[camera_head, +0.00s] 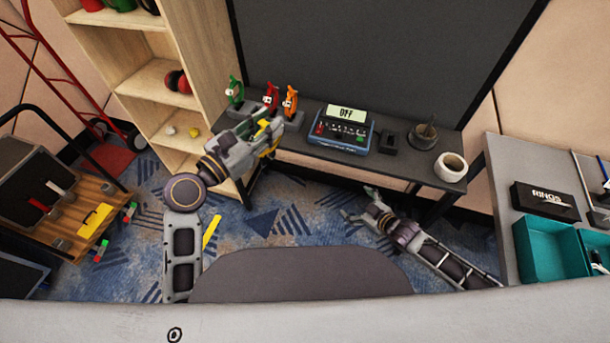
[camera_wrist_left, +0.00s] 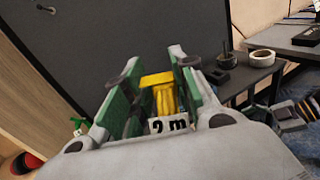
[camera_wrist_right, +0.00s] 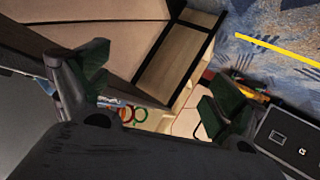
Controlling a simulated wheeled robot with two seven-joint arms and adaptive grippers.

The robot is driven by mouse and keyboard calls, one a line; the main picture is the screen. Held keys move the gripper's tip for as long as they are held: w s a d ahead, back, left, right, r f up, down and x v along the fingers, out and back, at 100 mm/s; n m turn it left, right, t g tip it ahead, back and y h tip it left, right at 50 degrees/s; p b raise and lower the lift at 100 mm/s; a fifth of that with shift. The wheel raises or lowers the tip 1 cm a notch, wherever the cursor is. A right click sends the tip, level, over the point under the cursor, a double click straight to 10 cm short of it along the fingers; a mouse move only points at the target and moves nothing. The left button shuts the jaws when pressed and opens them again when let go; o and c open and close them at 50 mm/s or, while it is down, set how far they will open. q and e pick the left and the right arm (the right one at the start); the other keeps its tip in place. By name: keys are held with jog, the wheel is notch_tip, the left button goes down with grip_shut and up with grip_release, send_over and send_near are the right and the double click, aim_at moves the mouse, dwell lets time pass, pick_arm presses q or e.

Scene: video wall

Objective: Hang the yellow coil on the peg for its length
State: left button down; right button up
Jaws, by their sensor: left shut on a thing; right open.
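The yellow coil (camera_head: 263,128) is held between the fingers of my left gripper (camera_head: 270,132), above the left end of the dark desk (camera_head: 400,172). In the left wrist view the coil (camera_wrist_left: 158,97) sits between the green finger pads (camera_wrist_left: 155,95), with a white tag reading "2 m". A green coil (camera_head: 235,92), a red coil (camera_head: 271,97) and an orange coil (camera_head: 291,101) with pale tags stand in a row just behind that gripper. Their pegs are too small to tell apart, and part of this area is hidden. My right gripper (camera_head: 358,206) is open and empty, low in front of the desk.
A meter with a display reading "OFF" (camera_head: 340,130), a small black block (camera_head: 391,142) and a white tape roll (camera_head: 450,166) lie on the desk. A wooden shelf (camera_head: 155,85) stands left. A side table with teal bins (camera_head: 545,252) stands right.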

jog(key=s+a+r+n+y, duration=0.1)
jog(key=s+a+r+y, duration=0.1)
jog(key=a+r, duration=0.55)
jog(key=s+a+r+y, duration=0.2)
jog(key=a+r+y, duration=0.1)
jog(key=a+r, duration=0.4)
jog(key=t+y, duration=0.1)
jog(key=y, duration=0.2)
send_near(268, 153)
jog(key=d+f, duration=0.1)
jog(key=f, duration=0.1)
jog(key=shift+d+r+m, duration=0.1)
jog(key=shift+m, duration=0.3)
jog(key=shift+w, duration=0.1)
jog(key=shift+x, duration=6)
